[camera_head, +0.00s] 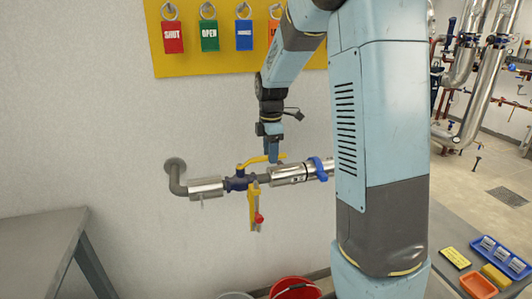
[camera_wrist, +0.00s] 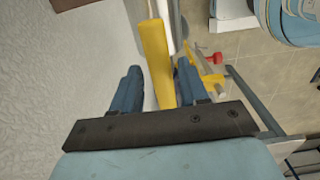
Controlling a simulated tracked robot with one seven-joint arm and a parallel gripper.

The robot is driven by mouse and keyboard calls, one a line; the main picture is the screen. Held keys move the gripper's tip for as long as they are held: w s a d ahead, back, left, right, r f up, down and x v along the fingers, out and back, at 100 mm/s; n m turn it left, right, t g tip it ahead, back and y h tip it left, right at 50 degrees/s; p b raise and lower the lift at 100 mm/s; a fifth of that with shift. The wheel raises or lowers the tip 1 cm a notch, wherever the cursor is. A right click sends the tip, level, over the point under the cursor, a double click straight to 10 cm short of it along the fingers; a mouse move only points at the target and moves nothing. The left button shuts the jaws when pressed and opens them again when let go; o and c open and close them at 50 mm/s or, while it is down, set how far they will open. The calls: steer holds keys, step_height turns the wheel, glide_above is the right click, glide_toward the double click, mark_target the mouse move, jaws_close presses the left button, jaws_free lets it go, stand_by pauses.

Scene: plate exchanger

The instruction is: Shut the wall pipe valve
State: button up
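The wall pipe valve (camera_head: 238,183) is a dark blue body on a silver-clad pipe at the wall. Its yellow lever handle (camera_head: 262,160) lies roughly along the pipe, pointing right. My gripper (camera_head: 273,156) points down at the handle's right part. In the wrist view, the yellow handle (camera_wrist: 155,60) runs between the two blue fingers of my gripper (camera_wrist: 158,75). The fingers stand apart, with a small gap on the handle's left side. I cannot tell whether the right finger touches it.
A yellow piece (camera_head: 253,208) with a red knob (camera_head: 259,218) hangs below the valve. A blue clamp (camera_head: 319,168) is on the pipe to the right. Tags hang on a yellow board (camera_head: 185,60) above. A grey table (camera_head: 38,245) is left; a red bucket (camera_head: 296,288) is below.

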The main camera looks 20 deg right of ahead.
jaws_close()
